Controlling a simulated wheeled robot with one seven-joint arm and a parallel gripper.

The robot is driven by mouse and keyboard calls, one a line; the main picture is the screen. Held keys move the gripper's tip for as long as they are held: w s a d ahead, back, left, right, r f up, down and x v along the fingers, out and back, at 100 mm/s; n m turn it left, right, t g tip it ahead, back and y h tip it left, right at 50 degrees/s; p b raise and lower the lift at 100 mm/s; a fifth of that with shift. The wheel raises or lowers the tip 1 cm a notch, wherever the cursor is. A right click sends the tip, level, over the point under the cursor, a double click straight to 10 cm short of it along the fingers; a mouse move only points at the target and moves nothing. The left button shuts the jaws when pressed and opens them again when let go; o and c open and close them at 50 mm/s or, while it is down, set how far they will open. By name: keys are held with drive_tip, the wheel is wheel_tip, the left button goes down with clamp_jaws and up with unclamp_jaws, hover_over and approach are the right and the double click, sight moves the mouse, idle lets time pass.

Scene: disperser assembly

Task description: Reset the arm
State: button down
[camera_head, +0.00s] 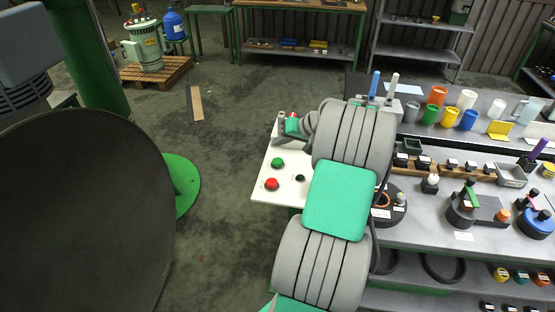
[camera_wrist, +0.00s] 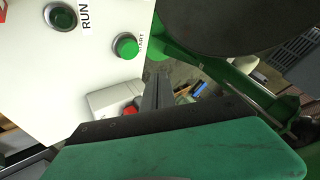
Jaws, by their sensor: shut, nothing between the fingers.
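My gripper (camera_wrist: 156,78) shows in the wrist view as narrow dark fingers, shut with nothing between them. It is close to the white control panel (camera_wrist: 50,95), whose green button (camera_wrist: 126,45) is marked START. A dark green round fitting marked RUN (camera_wrist: 62,16) is at the panel's upper left. I cannot tell the exact gap between fingers and panel. In the head view, the white panel (camera_head: 262,196) carries a green button (camera_head: 278,162), a red button (camera_head: 271,184) and a small dark one (camera_head: 300,178). My arm hides part of the panel's right side there.
The workbench (camera_head: 430,225) at right holds cups, small parts and fixtures. A large dark round disc (camera_head: 85,210) fills the left foreground.

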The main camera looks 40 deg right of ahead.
idle(0.4)
drive_tip(key=a+r+n+g, duration=0.2)
drive_tip(key=a+r, duration=0.1)
drive_tip(key=a, duration=0.8)
drive_tip(key=a+r+n+g, duration=0.1)
drive_tip(key=a+r+n, duration=0.15)
drive_tip(key=a, duration=0.95)
drive_tip(key=s+a+n+g+h, duration=0.1)
drive_tip(key=s+a+n+h, duration=0.1)
drive_tip(key=s+a, duration=1.1)
drive_tip(key=s, duration=0.3)
drive_tip(key=shift+g, duration=0.4)
drive_tip(key=shift+a+f, duration=0.1)
